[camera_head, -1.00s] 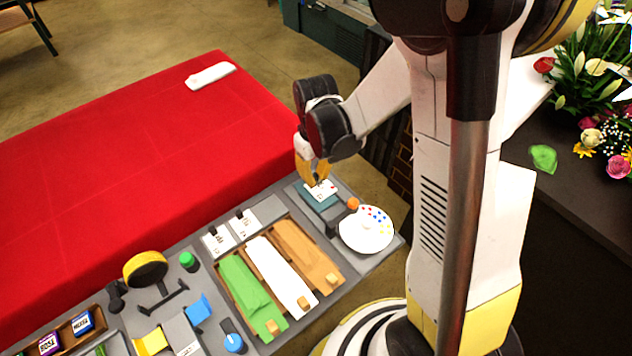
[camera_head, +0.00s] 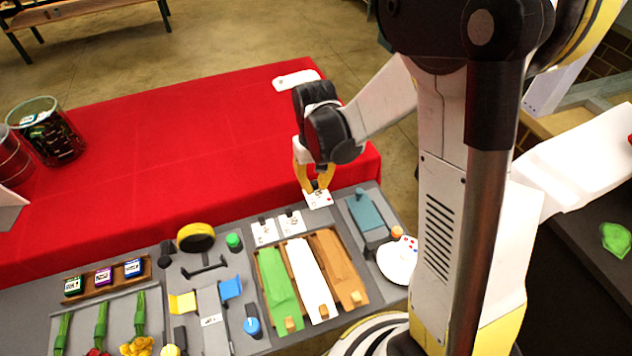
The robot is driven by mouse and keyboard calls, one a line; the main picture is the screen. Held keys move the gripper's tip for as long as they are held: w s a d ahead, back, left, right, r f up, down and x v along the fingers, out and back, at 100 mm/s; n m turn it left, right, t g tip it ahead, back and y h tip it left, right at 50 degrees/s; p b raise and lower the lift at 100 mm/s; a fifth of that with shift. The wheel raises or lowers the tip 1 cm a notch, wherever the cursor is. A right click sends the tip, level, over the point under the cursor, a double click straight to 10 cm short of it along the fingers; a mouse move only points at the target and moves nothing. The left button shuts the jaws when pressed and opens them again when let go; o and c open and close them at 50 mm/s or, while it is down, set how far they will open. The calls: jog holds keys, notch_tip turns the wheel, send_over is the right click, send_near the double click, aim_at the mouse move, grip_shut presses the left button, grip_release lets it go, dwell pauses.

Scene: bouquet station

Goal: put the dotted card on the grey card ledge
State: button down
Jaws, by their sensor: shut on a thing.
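My gripper (camera_head: 319,186) points down with its yellow fingers shut on a small white card (camera_head: 318,199). The card has dark marks and a red spot at its right. It is over the right end of the grey card ledge (camera_head: 316,217), at the table's back edge. I cannot tell whether the card touches the ledge. Two other white cards with dark marks, the left one (camera_head: 264,233) and the right one (camera_head: 290,222), rest on the ledge to the left of the held card.
Green, white and brown wraps (camera_head: 310,280) lie in trays in front of the ledge. A red-covered table (camera_head: 180,150) lies behind.

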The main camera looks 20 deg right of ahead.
aim_at(316, 210)
jog(key=shift+f+b, duration=3.1)
jog(key=shift+f, duration=0.9)
jog(key=shift+s+f+b, duration=0.1)
jog(key=shift+f+b, duration=0.15)
jog(key=shift+b, duration=0.2)
jog(key=c, duration=0.9)
grip_release()
jog(key=shift+c, duration=0.2)
jog(key=shift+r+p, duration=2.5)
jog(key=shift+r, duration=1)
jog(key=shift+d, duration=0.1)
jog(key=shift+r, duration=0.1)
